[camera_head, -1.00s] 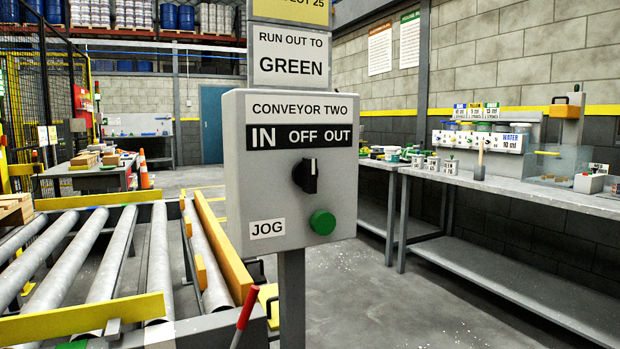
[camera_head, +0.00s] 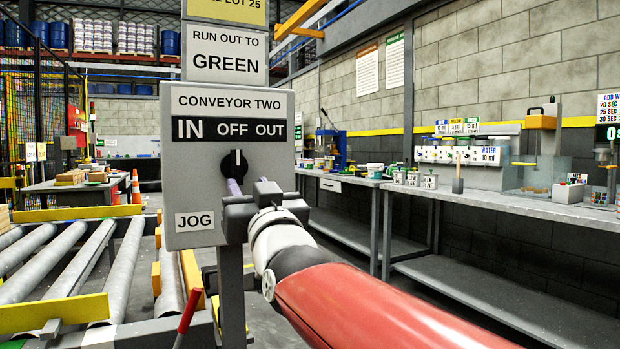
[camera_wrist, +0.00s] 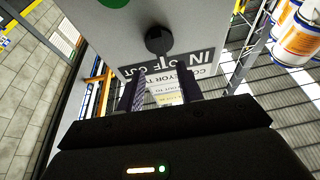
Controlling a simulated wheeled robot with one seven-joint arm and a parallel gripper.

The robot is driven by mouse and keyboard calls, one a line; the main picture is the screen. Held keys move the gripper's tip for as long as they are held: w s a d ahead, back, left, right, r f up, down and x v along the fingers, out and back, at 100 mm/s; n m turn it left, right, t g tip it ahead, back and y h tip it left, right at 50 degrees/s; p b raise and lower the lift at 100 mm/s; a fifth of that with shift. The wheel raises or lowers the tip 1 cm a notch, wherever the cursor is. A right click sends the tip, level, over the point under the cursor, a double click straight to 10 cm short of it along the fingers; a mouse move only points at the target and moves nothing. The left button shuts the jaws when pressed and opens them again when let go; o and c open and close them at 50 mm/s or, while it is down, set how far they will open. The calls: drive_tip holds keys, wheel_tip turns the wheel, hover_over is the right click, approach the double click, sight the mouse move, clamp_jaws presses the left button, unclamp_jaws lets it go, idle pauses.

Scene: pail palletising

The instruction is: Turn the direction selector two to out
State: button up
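The direction selector (camera_head: 236,164) is a black knob on the grey conveyor two box (camera_head: 180,150). Its white mark points straight up, under OFF, between IN at the left and OUT at the right. My gripper (camera_head: 248,184) is in front of the box, just below and right of the knob in the head view. In the wrist view, which is upside down, the two fingers of my gripper (camera_wrist: 161,85) are apart with nothing between them. The selector (camera_wrist: 159,41) shows beyond the fingertips, apart from them.
The green JOG button (camera_wrist: 113,2) shows at the wrist view's top edge; my gripper hides it in the head view. A "RUN OUT TO GREEN" sign (camera_head: 225,53) stands above the box. A roller conveyor (camera_head: 70,262) is at left, a long bench (camera_head: 480,203) at right.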

sight(238, 162)
drive_tip(key=shift+t, duration=0.3)
drive_tip(key=p+x, duration=0.1)
drive_tip(key=x, duration=0.2)
drive_tip(key=p+x, duration=0.1)
drive_tip(key=x, duration=0.2)
drive_tip(key=shift+w+a+r, duration=0.1)
drive_tip(key=shift+a+r, duration=0.15)
drive_tip(key=shift+r, duration=0.3)
drive_tip(key=shift+w+a+r, duration=0.2)
drive_tip(key=shift+w+a, duration=0.1)
drive_tip(key=shift+w, duration=0.25)
clamp_jaws()
